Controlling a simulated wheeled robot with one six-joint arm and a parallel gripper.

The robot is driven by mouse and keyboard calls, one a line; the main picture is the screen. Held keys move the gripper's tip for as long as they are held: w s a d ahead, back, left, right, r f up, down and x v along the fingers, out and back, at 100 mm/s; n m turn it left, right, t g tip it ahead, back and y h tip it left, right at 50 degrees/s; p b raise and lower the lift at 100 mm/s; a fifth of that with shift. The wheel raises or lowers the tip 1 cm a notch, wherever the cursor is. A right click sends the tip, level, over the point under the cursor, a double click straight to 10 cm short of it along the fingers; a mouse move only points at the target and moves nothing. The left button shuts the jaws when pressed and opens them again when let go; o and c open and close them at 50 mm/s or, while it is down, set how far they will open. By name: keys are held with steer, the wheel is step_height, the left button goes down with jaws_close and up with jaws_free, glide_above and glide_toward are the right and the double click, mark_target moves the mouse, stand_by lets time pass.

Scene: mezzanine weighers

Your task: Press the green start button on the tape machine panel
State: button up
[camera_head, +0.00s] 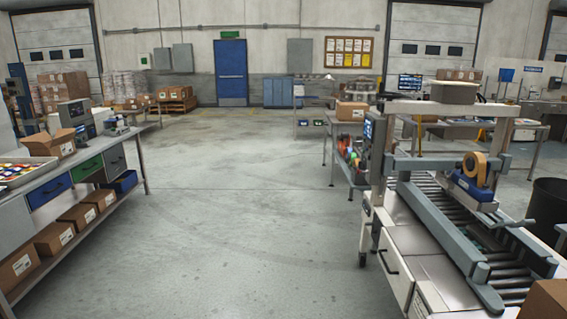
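The tape machine stands at the right, with a roller bed, grey side rails (432,225) and a tape roll (474,168) on a blue head (472,188). An upright panel (375,150) with a small blue screen is on the near-left post of the machine, seen nearly edge-on. The green start button cannot be made out at this size and angle. My gripper is not in view.
Clear concrete floor (235,210) runs between the machine and a left workbench (85,182) with drawers and cartons. A side table (350,173) with coloured items stands behind the machine. A carton (545,300) is at bottom right, a black bin (548,205) at right.

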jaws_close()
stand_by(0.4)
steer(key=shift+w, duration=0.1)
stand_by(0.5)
